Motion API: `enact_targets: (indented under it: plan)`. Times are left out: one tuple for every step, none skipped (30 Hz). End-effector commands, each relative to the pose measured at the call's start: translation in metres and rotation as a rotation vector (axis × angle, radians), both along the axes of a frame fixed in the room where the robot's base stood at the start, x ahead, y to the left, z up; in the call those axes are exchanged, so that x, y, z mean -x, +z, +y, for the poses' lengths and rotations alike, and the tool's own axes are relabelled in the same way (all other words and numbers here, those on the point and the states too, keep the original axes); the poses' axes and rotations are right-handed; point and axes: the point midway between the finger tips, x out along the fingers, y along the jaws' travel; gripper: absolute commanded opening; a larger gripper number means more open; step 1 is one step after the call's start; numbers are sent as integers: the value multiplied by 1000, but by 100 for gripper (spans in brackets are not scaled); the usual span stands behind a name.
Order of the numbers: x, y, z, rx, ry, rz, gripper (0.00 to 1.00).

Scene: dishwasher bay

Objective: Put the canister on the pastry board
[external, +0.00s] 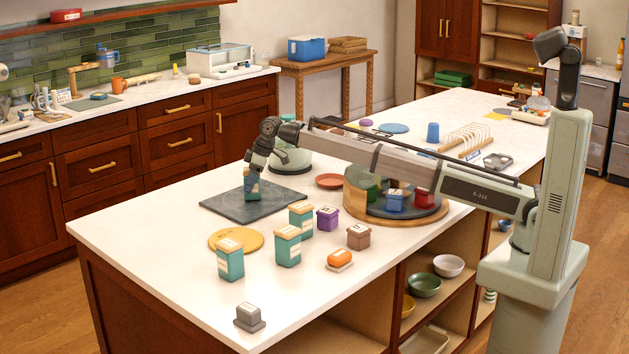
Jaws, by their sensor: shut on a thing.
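A teal canister (251,188) is in my gripper (252,172), upright over the middle of the dark grey square pastry board (228,206). Its base looks at or very near the board's surface; I cannot tell whether it touches. My gripper is shut around the canister's upper part and hides its top. Three similar teal canisters with pale lids stand in front of the board: one at the left (230,260), one in the middle (287,247) and one close to the board's right corner (301,219).
A yellow round board (236,241) lies in front of the pastry board. A purple box (327,218), a brown box (358,236), an orange item (340,259) and a grey item (249,317) stand nearby. A round wooden tray (357,207) holds several small containers.

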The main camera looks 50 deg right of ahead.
Motion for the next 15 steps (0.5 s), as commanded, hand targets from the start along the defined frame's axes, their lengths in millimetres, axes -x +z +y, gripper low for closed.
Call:
enact_targets:
  plan:
    - [0,-1,0,0,0,0,28]
    - [0,-2,0,0,0,0,68]
    - [0,-2,0,0,0,0,72]
    - [0,-1,0,0,0,0,75]
    - [0,-1,0,0,0,0,78]
    - [0,-1,0,0,0,0,82]
    - [0,-1,0,0,0,0,84]
    - [0,-1,0,0,0,0,87]
    - [0,-1,0,0,0,0,91]
    - [0,-1,0,0,0,0,93]
    - [0,-1,0,0,0,0,93]
    - [0,-1,0,0,0,0,93]
    - [0,-1,0,0,0,0,93]
    - [0,-1,0,0,0,0,93]
    - [0,-1,0,0,0,0,93]
